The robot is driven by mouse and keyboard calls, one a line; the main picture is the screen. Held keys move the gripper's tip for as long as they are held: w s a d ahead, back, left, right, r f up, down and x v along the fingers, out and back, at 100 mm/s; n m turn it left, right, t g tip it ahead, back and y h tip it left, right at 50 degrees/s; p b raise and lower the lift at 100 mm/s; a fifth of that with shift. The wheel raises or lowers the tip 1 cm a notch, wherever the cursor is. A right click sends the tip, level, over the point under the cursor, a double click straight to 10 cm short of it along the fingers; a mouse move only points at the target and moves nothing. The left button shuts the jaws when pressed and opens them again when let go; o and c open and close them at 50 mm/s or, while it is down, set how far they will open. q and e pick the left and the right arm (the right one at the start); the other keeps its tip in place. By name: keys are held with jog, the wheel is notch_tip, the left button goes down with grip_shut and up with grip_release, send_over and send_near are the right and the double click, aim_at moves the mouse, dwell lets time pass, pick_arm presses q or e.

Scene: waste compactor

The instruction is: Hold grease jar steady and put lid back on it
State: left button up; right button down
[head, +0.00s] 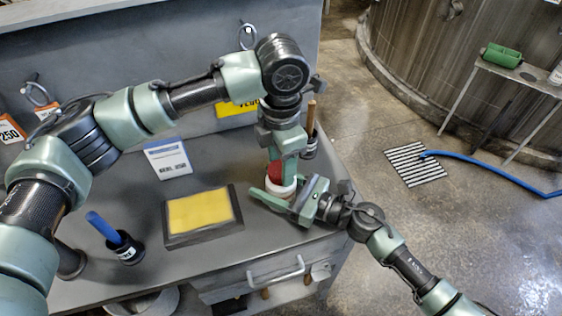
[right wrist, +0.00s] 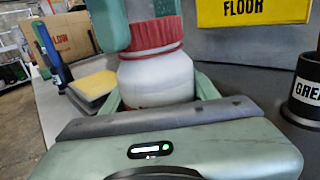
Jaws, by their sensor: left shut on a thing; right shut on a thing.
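The white grease jar (head: 284,190) stands on the grey bench near its right edge; it also shows in the right wrist view (right wrist: 158,82). The fingers of my right gripper (head: 281,193) are shut around the jar's body from the right. The red lid (right wrist: 155,34) is on the jar's mouth, touching the top of the jar. My left gripper (head: 283,158) comes down from above, shut on the lid. Its fingers hide part of the lid in both views. I cannot tell whether the lid is fully seated.
A black tray with a yellow pad (head: 200,212), a white card (head: 168,158) and a black cup with a blue handle (head: 124,246) stand left of the jar. A black cup with a wooden handle (head: 310,144) stands close behind it. The bench's right edge is near.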

pick_arm(q)
jog(key=shift+m, duration=0.3)
jog(key=o, duration=1.3)
jog(key=shift+r, duration=2.3)
jog(key=shift+c, duration=0.3)
